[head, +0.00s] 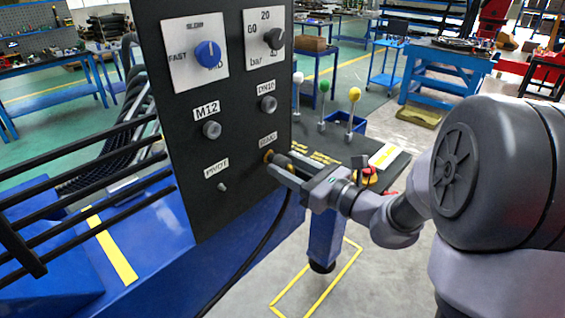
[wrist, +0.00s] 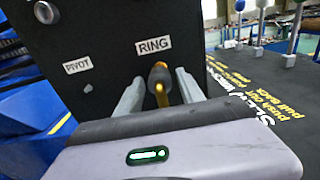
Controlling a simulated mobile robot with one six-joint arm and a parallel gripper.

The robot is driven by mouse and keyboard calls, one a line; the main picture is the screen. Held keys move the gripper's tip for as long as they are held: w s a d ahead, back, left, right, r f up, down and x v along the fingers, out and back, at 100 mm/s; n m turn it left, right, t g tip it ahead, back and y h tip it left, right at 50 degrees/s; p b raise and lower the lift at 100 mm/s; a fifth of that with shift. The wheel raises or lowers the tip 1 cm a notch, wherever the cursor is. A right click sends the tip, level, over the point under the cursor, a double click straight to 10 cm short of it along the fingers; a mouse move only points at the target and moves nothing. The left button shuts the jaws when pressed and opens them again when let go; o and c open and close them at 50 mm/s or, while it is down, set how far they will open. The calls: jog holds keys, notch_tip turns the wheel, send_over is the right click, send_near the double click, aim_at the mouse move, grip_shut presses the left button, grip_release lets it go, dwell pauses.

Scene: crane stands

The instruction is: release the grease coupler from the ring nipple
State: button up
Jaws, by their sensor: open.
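The grease coupler (wrist: 160,77) is a small dark cylinder with a brass-coloured part, on the black panel (wrist: 100,45) just under the RING label (wrist: 153,45). It hides the ring nipple. My gripper (wrist: 160,88) is open, with one finger on each side of the coupler and a visible gap to it. In the head view my gripper (head: 279,166) reaches the panel's lower right, where a brass-coloured bit of the coupler (head: 268,155) shows beside the fingers.
A PIVOT label (head: 216,169) with a small nipple (head: 222,187) is left of my gripper. M12 and other knobs are above. A black hose (head: 258,247) hangs below. Levers with coloured balls (head: 354,95) stand on a console at the right.

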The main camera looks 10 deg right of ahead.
aim_at(294, 170)
grip_shut()
dwell(0.4)
jog(key=shift+b+v, duration=0.4)
jog(key=shift+v, duration=1.7)
